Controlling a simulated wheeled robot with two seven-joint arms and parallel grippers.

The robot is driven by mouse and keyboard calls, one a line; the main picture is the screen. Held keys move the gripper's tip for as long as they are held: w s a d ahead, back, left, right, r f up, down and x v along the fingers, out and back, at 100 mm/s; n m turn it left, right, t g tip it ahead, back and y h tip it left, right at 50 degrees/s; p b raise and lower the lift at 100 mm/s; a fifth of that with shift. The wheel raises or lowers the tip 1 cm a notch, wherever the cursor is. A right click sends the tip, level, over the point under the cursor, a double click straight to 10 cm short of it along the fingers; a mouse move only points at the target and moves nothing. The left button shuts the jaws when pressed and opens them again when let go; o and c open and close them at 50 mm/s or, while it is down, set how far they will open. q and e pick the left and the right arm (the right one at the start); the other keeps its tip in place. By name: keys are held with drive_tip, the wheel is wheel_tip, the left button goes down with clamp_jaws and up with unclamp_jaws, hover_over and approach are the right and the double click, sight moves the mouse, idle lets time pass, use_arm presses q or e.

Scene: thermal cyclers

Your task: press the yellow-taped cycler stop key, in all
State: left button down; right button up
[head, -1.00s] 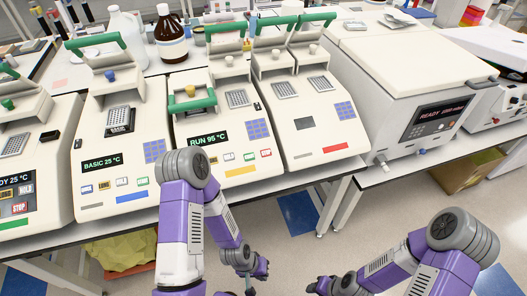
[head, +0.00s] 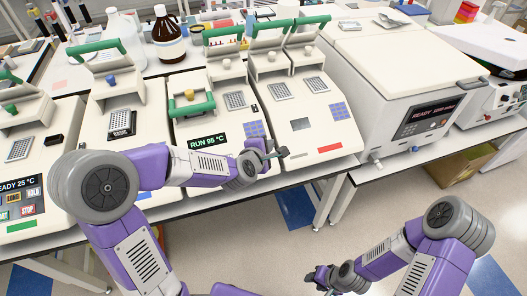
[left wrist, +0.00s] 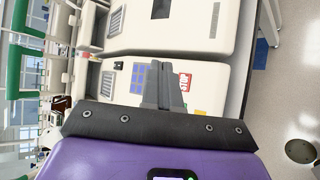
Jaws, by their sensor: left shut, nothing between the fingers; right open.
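The yellow-taped cycler (head: 225,121) is the cream unit with a raised green handle and a "RUN 95 °C" display (head: 208,141). In the head view, my left forearm hides its lower front, including the tape and the keys. In the left wrist view, its red STOP key (left wrist: 186,81) shows just right of my left gripper's fingers (left wrist: 163,70). My left gripper (head: 275,150) is shut and empty, at the right front part of this cycler. I cannot tell whether it touches the panel. My right gripper (head: 318,279) is open and empty, low in front of the bench.
A red-taped cycler (head: 298,120) stands close on the right, and a cream unit with a "READY" screen (head: 400,90) beyond it. Another cycler (head: 112,105) stands on the left, partly behind my arm.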

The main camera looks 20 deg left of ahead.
use_arm(q)
drive_tip(key=shift+r, duration=0.2)
drive_tip(key=w+f+b, duration=0.1)
drive_tip(key=f+b, duration=0.1)
drive_tip(key=w+a+f+b, duration=0.1)
drive_tip(key=f+b, duration=0.1)
drive_tip(key=f, duration=0.1)
drive_tip(key=a+f+b, duration=0.1)
drive_tip(key=f+b, duration=0.1)
drive_tip(key=shift+w+f, duration=0.3)
drive_tip(key=shift+w, duration=0.1)
drive_tip(key=shift+w+f+b, duration=0.15)
drive_tip(key=shift+f+b, duration=0.15)
drive_tip(key=shift+b, duration=0.05)
idle(1.8)
drive_tip(key=shift+w+a+f+b, duration=0.15)
drive_tip(key=shift+f+b, duration=0.2)
drive_tip(key=shift+b, duration=0.25)
